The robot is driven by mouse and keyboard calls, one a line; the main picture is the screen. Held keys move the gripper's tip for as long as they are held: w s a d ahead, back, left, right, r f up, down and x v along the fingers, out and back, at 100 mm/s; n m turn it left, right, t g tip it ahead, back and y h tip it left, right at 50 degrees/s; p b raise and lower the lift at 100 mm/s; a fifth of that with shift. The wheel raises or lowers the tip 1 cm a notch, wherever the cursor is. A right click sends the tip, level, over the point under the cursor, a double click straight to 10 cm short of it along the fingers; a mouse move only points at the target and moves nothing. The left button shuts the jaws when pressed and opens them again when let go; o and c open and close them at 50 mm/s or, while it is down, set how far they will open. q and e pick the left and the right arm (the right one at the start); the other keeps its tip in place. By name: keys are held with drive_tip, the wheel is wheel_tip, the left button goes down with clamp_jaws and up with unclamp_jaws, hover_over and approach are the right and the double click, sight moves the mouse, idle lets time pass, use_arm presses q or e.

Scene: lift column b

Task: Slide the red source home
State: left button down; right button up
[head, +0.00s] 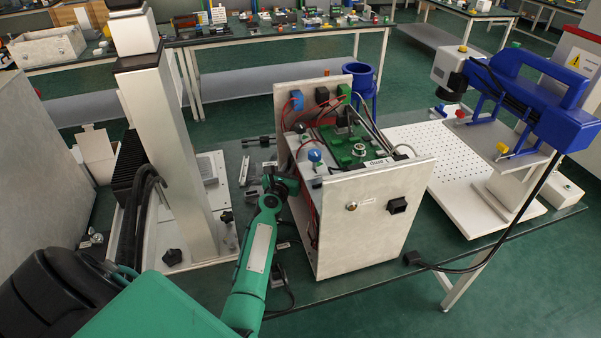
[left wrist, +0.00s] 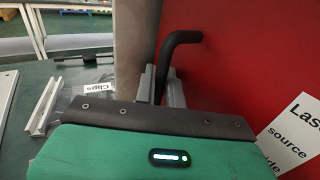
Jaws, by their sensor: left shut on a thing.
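The red source (left wrist: 240,75) fills the right of the left wrist view as a flat red face. It bears a white label (left wrist: 292,135) reading partly "Las… source". A black bent handle (left wrist: 183,37) stands out from it. My left gripper (left wrist: 161,83) is shut on this handle, its grey fingers at the handle's lower part; the exact contact is partly hidden by the gripper body. In the head view my left gripper (head: 288,187) is at the left side of an open-topped, pale-panelled unit (head: 372,222), where the red face is mostly hidden. My right gripper is not in view.
Green boards and cables fill the unit's top. A pale column (head: 168,140) stands left of it. A perforated plate (head: 425,150) and a blue-handled device (head: 535,95) stand right. A blue cylinder (head: 360,82) stands behind.

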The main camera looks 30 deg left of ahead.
use_arm(q)
drive_tip(key=shift+r, duration=0.15)
drive_tip(key=shift+a, duration=0.1)
drive_tip(key=c, duration=1.9)
unclamp_jaws()
drive_tip(key=shift+a, duration=0.15)
drive_tip(key=shift+o, duration=0.3)
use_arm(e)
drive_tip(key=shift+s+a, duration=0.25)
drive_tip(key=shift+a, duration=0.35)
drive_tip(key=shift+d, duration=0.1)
